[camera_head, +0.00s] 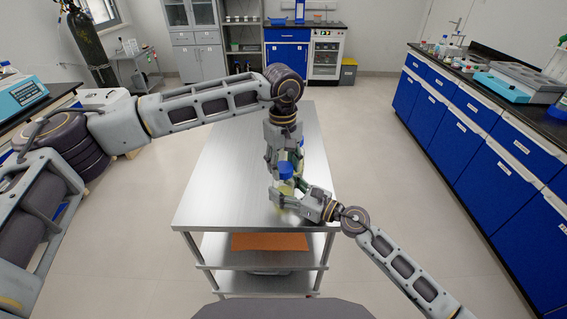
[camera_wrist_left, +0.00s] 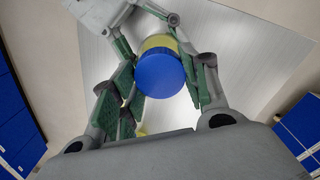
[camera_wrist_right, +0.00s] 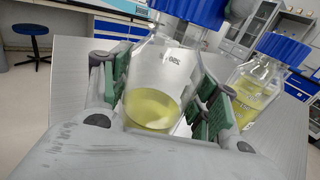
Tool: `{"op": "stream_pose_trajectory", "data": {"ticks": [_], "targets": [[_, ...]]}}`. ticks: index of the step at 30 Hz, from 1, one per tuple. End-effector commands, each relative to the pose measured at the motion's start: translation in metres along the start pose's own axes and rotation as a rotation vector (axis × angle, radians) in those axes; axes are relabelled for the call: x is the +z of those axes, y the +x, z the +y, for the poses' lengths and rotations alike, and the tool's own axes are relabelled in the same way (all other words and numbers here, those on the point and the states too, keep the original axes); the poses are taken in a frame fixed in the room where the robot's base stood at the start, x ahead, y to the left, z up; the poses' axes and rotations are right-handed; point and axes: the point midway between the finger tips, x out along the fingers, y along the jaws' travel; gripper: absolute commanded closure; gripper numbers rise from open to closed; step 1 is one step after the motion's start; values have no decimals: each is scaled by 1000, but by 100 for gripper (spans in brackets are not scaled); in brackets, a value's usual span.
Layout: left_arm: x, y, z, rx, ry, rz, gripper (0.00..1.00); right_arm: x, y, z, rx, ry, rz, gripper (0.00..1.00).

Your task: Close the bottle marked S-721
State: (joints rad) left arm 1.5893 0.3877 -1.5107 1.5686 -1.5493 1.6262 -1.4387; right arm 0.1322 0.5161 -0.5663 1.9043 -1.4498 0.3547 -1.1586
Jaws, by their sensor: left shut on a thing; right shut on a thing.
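A clear bottle (camera_wrist_right: 160,85) with yellow liquid stands between the green pads of my right gripper (camera_wrist_right: 163,100), which is shut on it. In the left wrist view my left gripper (camera_wrist_left: 160,88) is shut on the blue cap (camera_wrist_left: 160,74), seen from above. In the head view the blue cap (camera_head: 286,170) shows between my left gripper above and my right gripper (camera_head: 284,197) below. How tightly the cap is seated cannot be told.
A second clear bottle (camera_wrist_right: 252,92) with yellow liquid and a blue cap (camera_wrist_right: 283,48) stands close to the right in the right wrist view. The steel table (camera_head: 225,180) is clear on its left side. Blue cabinets (camera_head: 450,120) stand off to the right.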

Motion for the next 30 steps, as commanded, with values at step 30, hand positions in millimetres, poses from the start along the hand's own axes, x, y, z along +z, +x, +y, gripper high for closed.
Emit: {"op": "stream_pose_trajectory", "data": {"ticks": [30], "targets": [[0, 0, 0, -3, 684, -7, 64, -1, 0, 0, -1, 1, 1, 100]]}}
